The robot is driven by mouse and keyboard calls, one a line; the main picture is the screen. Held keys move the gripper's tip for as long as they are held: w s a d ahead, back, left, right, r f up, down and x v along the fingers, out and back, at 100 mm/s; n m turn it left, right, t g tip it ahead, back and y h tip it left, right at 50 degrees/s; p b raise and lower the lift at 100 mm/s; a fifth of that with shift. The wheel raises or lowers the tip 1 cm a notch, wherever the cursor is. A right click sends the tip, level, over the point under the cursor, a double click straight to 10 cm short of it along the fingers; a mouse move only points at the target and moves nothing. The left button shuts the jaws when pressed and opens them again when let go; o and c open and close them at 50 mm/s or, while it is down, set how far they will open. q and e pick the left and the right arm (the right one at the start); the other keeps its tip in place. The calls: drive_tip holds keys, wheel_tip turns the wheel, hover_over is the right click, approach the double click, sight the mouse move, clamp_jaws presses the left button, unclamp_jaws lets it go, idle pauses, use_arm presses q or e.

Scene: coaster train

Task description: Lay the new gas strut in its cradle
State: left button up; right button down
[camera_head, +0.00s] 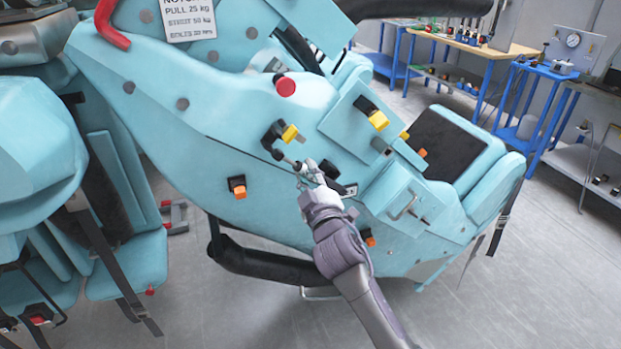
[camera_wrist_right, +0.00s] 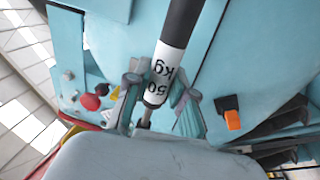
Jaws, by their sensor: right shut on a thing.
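My right gripper (camera_head: 312,178) is at the side of the light-blue coaster seat. In the right wrist view its fingers (camera_wrist_right: 158,98) are shut around the gas strut (camera_wrist_right: 182,30), a black tube with a white "50 kg" label and a thin grey rod. The label lies between the fingers. In the head view the strut is mostly hidden by the gripper. Near the gripper is a black holder with a yellow tab (camera_head: 289,133); another with a yellow tab (camera_head: 378,120) sits up and right. I cannot tell whether the strut touches either. My left gripper is not in view.
A red knob (camera_head: 286,87) and a black-and-orange clip (camera_head: 238,187) stick out from the seat side; the clip also shows in the right wrist view (camera_wrist_right: 231,116). A white sign (camera_head: 188,20) is above. Blue workbenches (camera_head: 470,48) stand behind. Open floor (camera_head: 530,290) lies right.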

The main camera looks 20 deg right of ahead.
drive_tip(key=shift+w+b, duration=0.35)
drive_tip(key=shift+w, duration=1.6)
drive_tip(key=shift+r, duration=0.1)
